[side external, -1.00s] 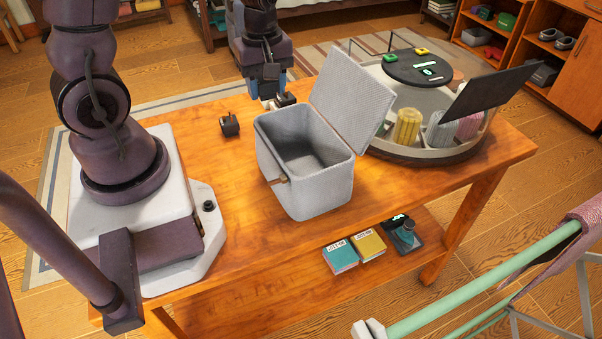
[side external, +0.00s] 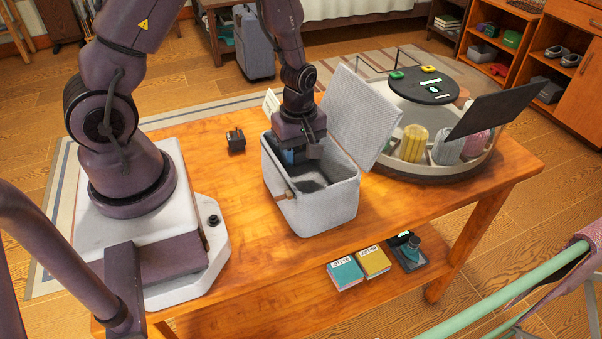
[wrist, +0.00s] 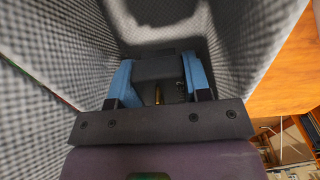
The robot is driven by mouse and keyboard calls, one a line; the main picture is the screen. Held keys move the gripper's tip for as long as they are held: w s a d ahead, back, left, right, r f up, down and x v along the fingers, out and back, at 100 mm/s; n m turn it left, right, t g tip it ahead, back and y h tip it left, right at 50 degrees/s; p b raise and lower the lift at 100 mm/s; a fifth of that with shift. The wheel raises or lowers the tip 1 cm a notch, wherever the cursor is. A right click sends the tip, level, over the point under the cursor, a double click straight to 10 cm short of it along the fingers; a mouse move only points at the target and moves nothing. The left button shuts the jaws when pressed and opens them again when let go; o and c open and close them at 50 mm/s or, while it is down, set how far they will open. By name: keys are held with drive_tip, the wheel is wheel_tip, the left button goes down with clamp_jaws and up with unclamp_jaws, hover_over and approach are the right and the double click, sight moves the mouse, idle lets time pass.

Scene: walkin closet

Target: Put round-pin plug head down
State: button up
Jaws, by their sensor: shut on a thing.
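My gripper (side external: 302,158) points down inside the open light grey woven bin (side external: 330,210). In the wrist view, my gripper's blue fingers (wrist: 160,78) are shut on a dark plug head (wrist: 157,69), with slim brass-coloured pins showing between them. The pins' exact shape is hard to make out. The held plug head is inside the bin's walls; whether it touches the floor cannot be told. A second small dark plug head (side external: 236,140) stands on the wooden table left of the bin, its pin shape too small to tell.
The bin's lid (side external: 362,115) stands open at its right rear. A round tray (side external: 425,172) with coloured ribbed items and a tilted dark panel (side external: 493,98) is to the right. Boxes (side external: 345,273) lie on the lower shelf. The table (side external: 215,180) left of the bin is clear around the second plug.

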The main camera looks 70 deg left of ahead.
sight(299, 180)
drive_tip(key=shift+f, duration=2.6)
drive_tip(key=shift+f, duration=0.15)
drive_tip(key=o, duration=0.9)
wheel_tip(299, 180, up, 12)
drive_tip(key=shift+r, duration=0.1)
drive_tip(key=s+d+r+m+t, duration=0.2)
drive_tip(key=s+r+m, duration=0.1)
drive_tip(key=r+m, duration=0.3)
drive_tip(key=s+d+r+m+t, duration=0.1)
drive_tip(key=s+d+r+m, duration=0.1)
drive_tip(key=r+m, duration=0.4)
drive_tip(key=s+d+r+m+t, duration=0.2)
drive_tip(key=s+r+m, duration=0.3)
drive_tip(key=r, duration=0.5)
drive_tip(key=shift+d+m+t, duration=0.3)
drive_tip(key=shift+d+m, duration=0.2)
drive_tip(key=shift+m, duration=0.3)
